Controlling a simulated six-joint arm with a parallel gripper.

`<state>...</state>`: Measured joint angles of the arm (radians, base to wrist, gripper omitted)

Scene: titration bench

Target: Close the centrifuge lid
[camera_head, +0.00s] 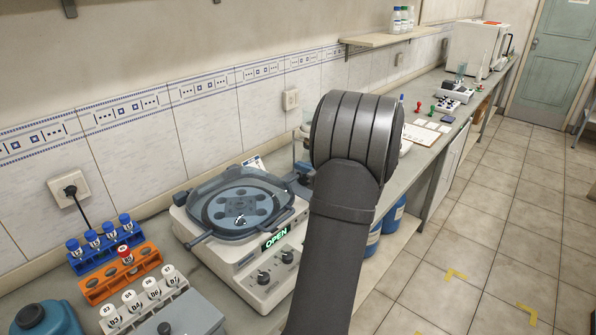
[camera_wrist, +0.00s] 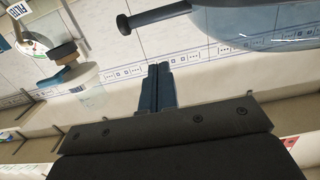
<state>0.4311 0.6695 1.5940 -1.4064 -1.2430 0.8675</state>
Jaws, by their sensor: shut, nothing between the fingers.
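The centrifuge (camera_head: 238,262) is a white box on the bench at centre left in the head view. Its green display (camera_head: 275,239) reads "OPEN". Its blue-grey, see-through lid (camera_head: 215,184) appears low over the bowl, with the rotor showing beneath; I cannot tell whether any gap is left. A dark bar with a round end shows at the lid's left front. In the wrist view part of the lid (camera_wrist: 265,30) and the dark bar (camera_wrist: 155,15) are at the top. My gripper (camera_wrist: 160,70) is shut and empty, below and apart from them.
Tube racks in blue (camera_head: 106,247), orange (camera_head: 120,275) and white (camera_head: 143,306) stand left of the centrifuge, near a blue bottle (camera_head: 45,320). My arm covers the bench right of it. A wall socket (camera_head: 70,190) with a cable is behind the racks.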

